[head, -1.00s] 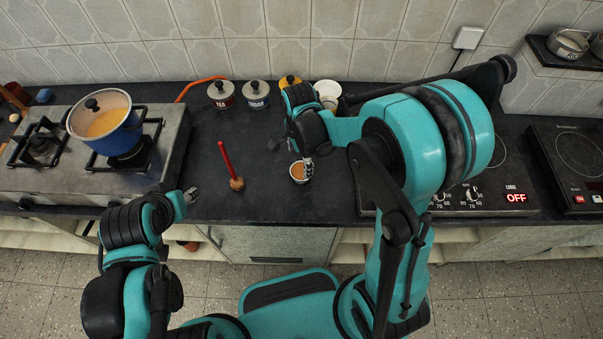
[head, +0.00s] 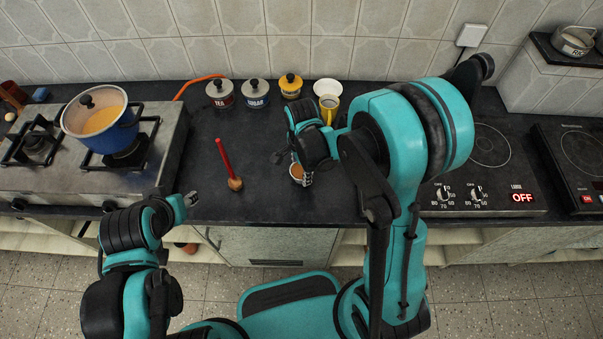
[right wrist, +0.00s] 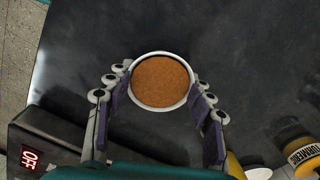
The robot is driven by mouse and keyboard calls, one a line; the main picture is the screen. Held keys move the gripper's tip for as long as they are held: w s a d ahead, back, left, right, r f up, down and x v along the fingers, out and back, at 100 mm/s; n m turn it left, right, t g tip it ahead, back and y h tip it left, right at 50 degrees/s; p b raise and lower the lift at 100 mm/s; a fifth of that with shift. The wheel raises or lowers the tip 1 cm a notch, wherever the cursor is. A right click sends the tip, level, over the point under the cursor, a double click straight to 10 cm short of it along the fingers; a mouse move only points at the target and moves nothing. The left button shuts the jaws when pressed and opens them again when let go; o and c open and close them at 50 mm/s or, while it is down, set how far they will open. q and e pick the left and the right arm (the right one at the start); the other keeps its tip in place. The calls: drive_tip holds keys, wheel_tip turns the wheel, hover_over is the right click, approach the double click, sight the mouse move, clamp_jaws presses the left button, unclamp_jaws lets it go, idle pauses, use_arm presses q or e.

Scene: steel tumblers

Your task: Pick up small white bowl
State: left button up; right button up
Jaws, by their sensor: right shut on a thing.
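The small white bowl (head: 296,171) holds an orange-brown filling and stands on the dark counter near its front edge. My right gripper (head: 304,176) is over it and hides part of it in the head view. In the right wrist view the bowl (right wrist: 160,82) sits between the two fingers of my right gripper (right wrist: 160,100), which are shut on its sides. Whether the bowl is off the counter I cannot tell. My left gripper (head: 191,198) is over the counter's front edge at the left, away from the bowl; its fingers are too small to read.
A red-handled tool (head: 226,165) lies left of the bowl. A blue pot (head: 112,135) is on the stove; a hotplate (head: 475,200) is at right.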

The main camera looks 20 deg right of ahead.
drive_tip(key=shift+r, duration=0.45)
drive_tip(key=r+p, duration=0.1)
drive_tip(key=r, duration=0.1)
drive_tip(key=r+p, duration=0.1)
drive_tip(key=r, duration=0.1)
drive_tip(key=shift+s+a, duration=0.15)
drive_tip(key=shift+s, duration=0.25)
drive_tip(key=s+a+r+p, duration=0.3)
drive_tip(key=s+r, duration=0.3)
drive_tip(key=s, duration=0.4)
drive_tip(key=shift+s+p, duration=0.2)
drive_tip(key=shift+p, duration=0.2)
